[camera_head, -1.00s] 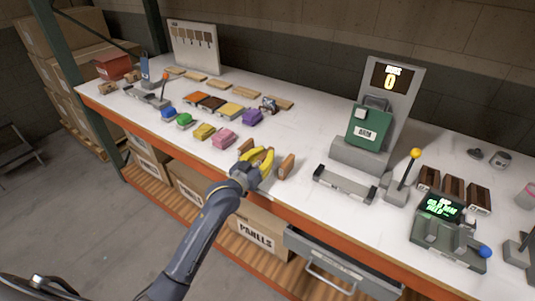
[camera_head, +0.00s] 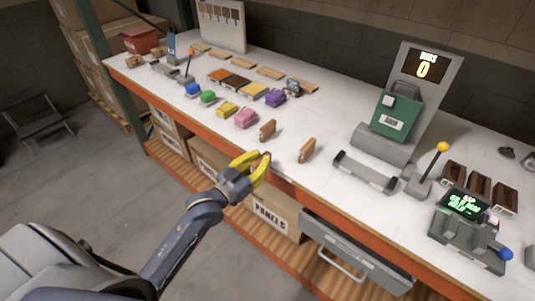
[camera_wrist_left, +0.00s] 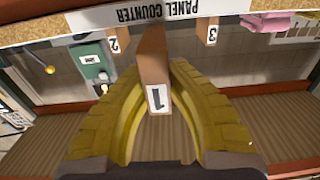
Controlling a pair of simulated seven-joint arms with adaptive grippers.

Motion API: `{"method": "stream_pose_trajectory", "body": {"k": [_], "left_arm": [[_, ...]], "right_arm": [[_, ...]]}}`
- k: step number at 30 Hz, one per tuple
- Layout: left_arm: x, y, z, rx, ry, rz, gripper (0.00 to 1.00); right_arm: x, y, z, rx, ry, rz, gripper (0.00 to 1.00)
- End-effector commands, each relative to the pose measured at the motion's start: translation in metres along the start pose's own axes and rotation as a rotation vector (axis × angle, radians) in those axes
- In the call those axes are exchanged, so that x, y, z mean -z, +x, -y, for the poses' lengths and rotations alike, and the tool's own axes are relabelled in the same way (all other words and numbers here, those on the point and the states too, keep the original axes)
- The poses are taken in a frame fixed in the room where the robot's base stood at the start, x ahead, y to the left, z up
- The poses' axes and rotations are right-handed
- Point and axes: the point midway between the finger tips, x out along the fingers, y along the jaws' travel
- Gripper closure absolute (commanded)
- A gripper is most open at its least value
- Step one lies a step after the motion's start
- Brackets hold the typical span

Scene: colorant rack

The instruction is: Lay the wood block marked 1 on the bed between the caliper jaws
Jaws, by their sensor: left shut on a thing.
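The wood block marked 1 (camera_wrist_left: 155,70) is held upright-looking between the yellow fingers in the left wrist view, its number label facing the camera. My left gripper (camera_head: 257,166) is shut on this block at the table's front edge; in the head view the fingers mostly hide it. The caliper (camera_head: 462,238), with a lit green display and a blue knob (camera_head: 506,253), stands at the far right of the bench. Its jaws and bed are small and hard to make out. My right gripper is not in view.
Blocks marked 2 (camera_wrist_left: 115,42) and 3 (camera_wrist_left: 210,32) stand near the front edge, just beyond my gripper. A grey tray (camera_head: 365,172), a yellow-knobbed lever (camera_head: 443,147) and the green-faced counter (camera_head: 397,115) lie between gripper and caliper. Dark wood blocks (camera_head: 480,185) stand behind the caliper.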

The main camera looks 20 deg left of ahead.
Motion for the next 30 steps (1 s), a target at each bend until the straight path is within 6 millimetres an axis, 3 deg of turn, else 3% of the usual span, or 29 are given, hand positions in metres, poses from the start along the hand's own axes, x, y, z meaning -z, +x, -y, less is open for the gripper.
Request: {"method": "stream_pose_trajectory", "body": {"k": [6, 16, 30], "left_arm": [[0.0, -0.017, 0.001, 0.001, 0.0, 0.0, 1.0], [0.004, -0.027, 0.001, 0.016, 0.0, -0.003, 1.0], [0.034, -0.059, -0.043, 0.177, -0.008, -0.001, 1.0]], "right_arm": [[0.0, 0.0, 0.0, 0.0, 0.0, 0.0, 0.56], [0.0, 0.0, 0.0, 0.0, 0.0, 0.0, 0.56], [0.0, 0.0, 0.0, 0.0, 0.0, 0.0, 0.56]]}}
